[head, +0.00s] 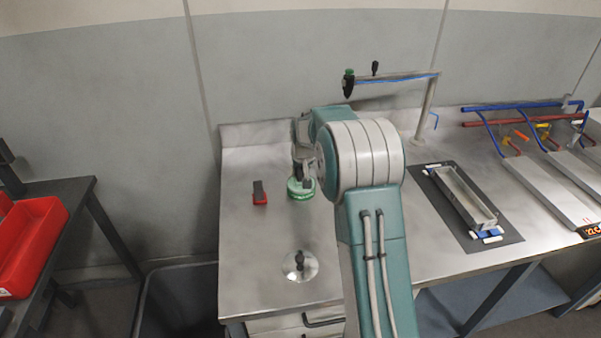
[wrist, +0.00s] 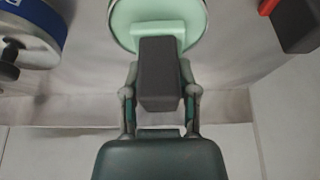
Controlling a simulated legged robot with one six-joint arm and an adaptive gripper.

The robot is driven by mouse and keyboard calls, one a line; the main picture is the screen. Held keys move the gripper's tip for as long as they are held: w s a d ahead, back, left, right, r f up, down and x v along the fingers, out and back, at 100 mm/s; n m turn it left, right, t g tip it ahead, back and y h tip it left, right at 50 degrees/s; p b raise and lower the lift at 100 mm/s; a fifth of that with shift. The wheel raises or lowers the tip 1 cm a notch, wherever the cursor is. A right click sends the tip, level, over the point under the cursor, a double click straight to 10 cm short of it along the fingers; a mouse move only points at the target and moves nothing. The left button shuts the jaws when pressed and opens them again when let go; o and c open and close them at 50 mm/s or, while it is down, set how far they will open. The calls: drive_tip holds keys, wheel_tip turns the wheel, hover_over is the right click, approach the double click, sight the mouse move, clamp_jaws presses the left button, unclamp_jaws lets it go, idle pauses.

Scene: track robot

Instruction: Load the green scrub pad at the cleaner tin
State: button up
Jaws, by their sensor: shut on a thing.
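The cleaner tin (head: 300,193) is a low round green tin on the bench; its pale green top (wrist: 150,10) shows in the wrist view. My gripper (wrist: 159,85) is shut on a dark block, the handle of the green scrub pad (wrist: 158,75). The block's far end reaches over the tin's edge in the wrist view. A pale green strip shows at that end; I cannot tell whether the pad touches the tin's contents. In the head view my gripper (head: 304,170) is just above the tin, and the arm partly hides it.
A red pad with a dark handle (head: 260,194) lies left of the tin. A silver disc with a black knob (head: 299,267) stands nearer. A blue-banded round thing (wrist: 30,35) shows in the wrist view. A tray on a dark mat (head: 463,198) lies right of my arm.

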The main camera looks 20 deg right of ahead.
drive_tip(key=shift+r, duration=3.05)
